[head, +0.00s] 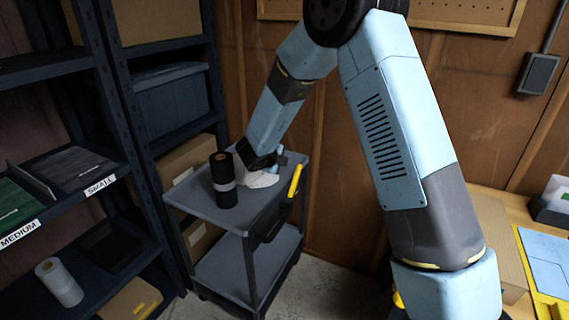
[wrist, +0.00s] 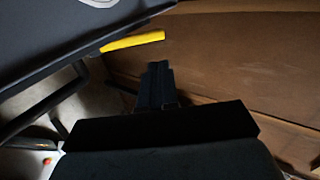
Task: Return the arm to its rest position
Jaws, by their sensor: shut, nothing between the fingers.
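My arm reaches up and over, then down toward the grey cart (head: 218,211), with its wrist end near the cart's far edge. In the wrist view my gripper (wrist: 157,76) is shut and empty, its dark fingers together. They appear near the cart's yellow handle (wrist: 132,41), with the brown wall (wrist: 230,55) behind them. I cannot tell the exact gap to either. In the head view the fingers cannot be made out behind the wrist end.
A black roll (head: 223,181) stands upright on the cart, with a white object (head: 262,180) beside it. A wooden bench (head: 490,203) stands right. Bare floor (head: 335,290) shows between cart and bench.

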